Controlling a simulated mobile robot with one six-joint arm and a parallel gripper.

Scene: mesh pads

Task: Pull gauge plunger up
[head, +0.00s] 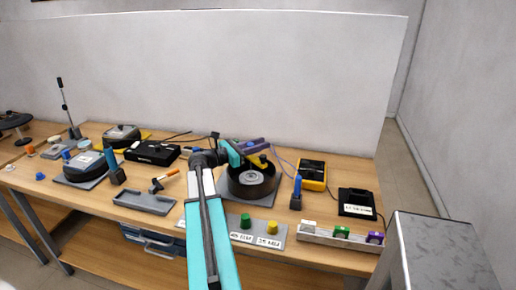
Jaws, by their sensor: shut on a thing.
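My arm reaches from the bottom of the head view to a round black open-topped fixture (266,193) with a pale disc (250,178) inside. My gripper (260,160) is over the fixture's far rim, beside purple and yellow parts. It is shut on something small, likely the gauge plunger. The plunger is too small and too covered to make out, and its height cannot be told.
Near the fixture are a green knob (246,220), a yellow knob (272,227) and a blue-topped post (297,190). A yellow meter (313,174) and a black box (357,203) stand right. A grey tray (143,202) lies left. A pale wall stands behind.

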